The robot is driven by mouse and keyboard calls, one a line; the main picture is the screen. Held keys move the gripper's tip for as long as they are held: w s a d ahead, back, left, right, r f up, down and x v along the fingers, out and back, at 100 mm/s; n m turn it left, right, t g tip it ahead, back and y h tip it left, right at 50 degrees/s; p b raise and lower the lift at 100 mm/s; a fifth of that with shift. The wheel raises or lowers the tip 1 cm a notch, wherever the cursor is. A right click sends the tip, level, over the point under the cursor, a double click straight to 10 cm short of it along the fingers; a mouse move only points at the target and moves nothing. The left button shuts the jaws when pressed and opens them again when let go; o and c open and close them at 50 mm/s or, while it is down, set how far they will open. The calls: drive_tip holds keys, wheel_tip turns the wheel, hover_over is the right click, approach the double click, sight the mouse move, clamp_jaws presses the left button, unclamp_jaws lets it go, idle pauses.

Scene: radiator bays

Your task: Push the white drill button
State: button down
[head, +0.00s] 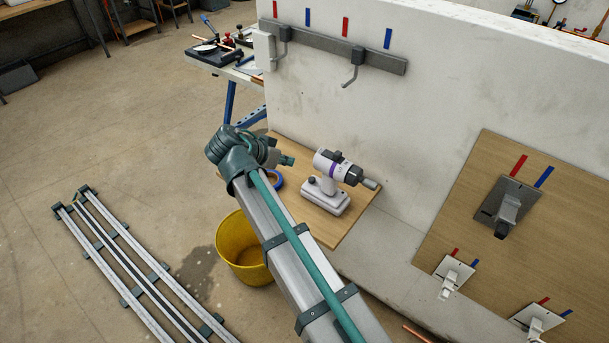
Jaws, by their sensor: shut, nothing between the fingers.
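The white drill (330,168) with a purple band and a dark chuck stands upright on its battery foot on a small wooden board (330,233) against the wall. Its chuck points to the right. A small dark knob (312,180) shows on the drill's left side near the handle; I cannot tell whether it is the button. My gripper (287,161) is to the left of the drill, at about the height of its body in the picture, and apart from it. It is shut and empty. My arm hides part of the board and the drill's surroundings.
A blue tape roll (277,180) lies on the board, partly behind my arm. A yellow bucket (240,245) stands on the floor below. A wall rail with hooks (335,47) runs above. A wooden panel with brackets (500,235) is at the right.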

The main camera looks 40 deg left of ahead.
drive_tip(key=shift+w+f, duration=0.1)
drive_tip(key=p, duration=0.3)
hover_over(312, 179)
drive_tip(key=s+a, duration=0.2)
drive_tip(key=f, duration=0.6)
drive_tip(key=shift+w+d, duration=0.1)
drive_tip(key=shift+d, duration=0.15)
drive_tip(key=shift+w+d+f+p, duration=0.1)
drive_tip(key=shift+f+p, duration=0.15)
drive_tip(key=shift+f, duration=0.35)
drive_tip(key=shift+w+d+f+p, duration=0.1)
drive_tip(key=shift+f+p, duration=0.15)
drive_tip(key=shift+f, duration=0.35)
drive_tip(key=shift+d+f+p, duration=0.15)
drive_tip(key=shift+f+p, duration=0.2)
drive_tip(key=shift+f, duration=0.8)
